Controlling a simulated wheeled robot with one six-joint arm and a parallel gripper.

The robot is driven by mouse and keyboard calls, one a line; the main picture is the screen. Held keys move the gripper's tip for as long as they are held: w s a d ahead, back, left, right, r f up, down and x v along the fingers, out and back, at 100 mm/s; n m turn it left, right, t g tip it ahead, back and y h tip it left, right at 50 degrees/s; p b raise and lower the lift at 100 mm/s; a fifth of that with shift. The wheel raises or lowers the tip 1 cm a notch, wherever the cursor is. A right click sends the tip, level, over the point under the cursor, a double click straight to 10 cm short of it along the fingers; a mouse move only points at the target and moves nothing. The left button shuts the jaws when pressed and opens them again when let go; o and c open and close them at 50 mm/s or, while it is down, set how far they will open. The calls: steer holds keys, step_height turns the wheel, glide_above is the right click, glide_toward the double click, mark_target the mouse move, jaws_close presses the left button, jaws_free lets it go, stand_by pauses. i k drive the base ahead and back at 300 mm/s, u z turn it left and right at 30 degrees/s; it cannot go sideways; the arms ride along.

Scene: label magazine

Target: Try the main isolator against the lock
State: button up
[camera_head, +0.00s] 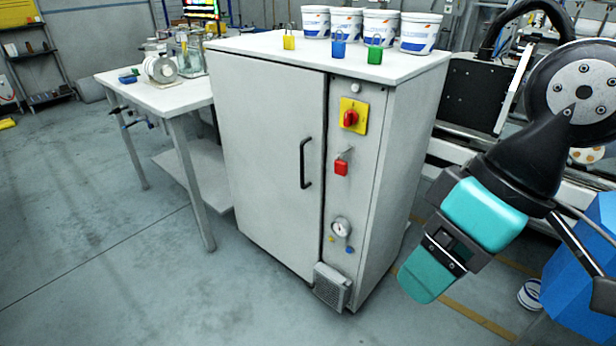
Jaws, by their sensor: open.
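The main isolator (351,117) is a red rotary handle on a yellow plate, high on the right-hand panel of a grey cabinet (262,160). The exact angle of the handle is hard to read. A red padlock (341,168) hangs on the panel just below the yellow plate, apart from the handle. Whether its shackle passes through any part of the isolator cannot be told. My gripper (427,277), with teal parts, is open at the right, pointing down and left. It is lower than the isolator, well to its right, and touches nothing.
Yellow (289,42), blue (338,49) and green (375,54) padlocks stand on the cabinet top, before several white tubs (420,33). A black door handle (304,163), gauge (340,228) and vent box (331,287) stick out. A side table (165,97) stands left. Floor in front is clear.

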mark_target(350, 117)
steer(key=u, duration=1.55)
steer(key=i, duration=3)
steer(key=z, duration=4.2)
